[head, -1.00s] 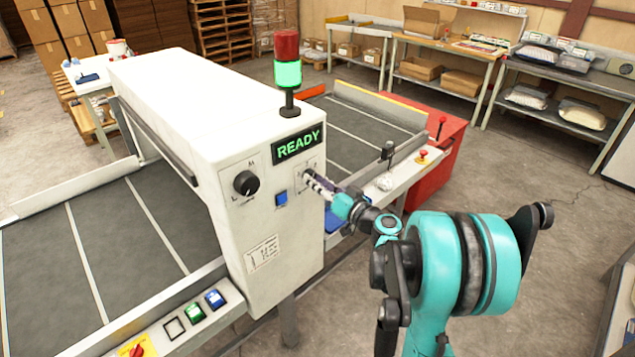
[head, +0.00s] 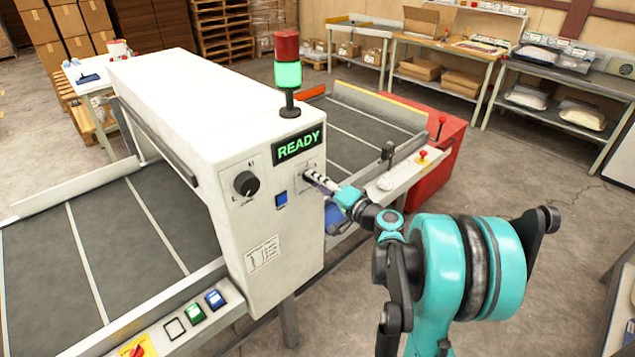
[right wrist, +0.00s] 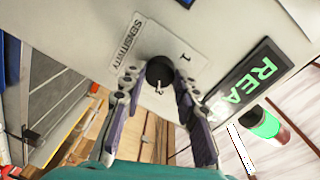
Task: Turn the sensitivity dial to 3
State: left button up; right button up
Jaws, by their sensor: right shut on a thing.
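The sensitivity dial (right wrist: 160,72) is a small round black knob with a light pointer mark, on a white panel. The "SENSITIVITY" label (right wrist: 130,37) and a printed "1" show beside it in the right wrist view; other scale marks are hidden or unreadable. My right gripper (right wrist: 157,80) has its two fingers on either side of the knob and is shut on it. In the head view my right gripper (head: 312,176) reaches the machine's face below the lit sign and covers the dial. My left gripper is not in view.
The white machine (head: 180,100) carries a green "READY" sign (head: 299,145), a larger black knob (head: 246,184) and a blue button (head: 281,199). A signal tower (head: 288,74) glows green on top. Conveyor belts (head: 115,235) run through it. Shelves stand behind.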

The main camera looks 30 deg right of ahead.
jog(key=shift+m, duration=0.3)
jog(key=o, duration=1.2)
jog(key=shift+c, duration=0.2)
jog(key=shift+s, duration=0.1)
jog(key=v, duration=1.1)
jog(key=shift+s, duration=0.45)
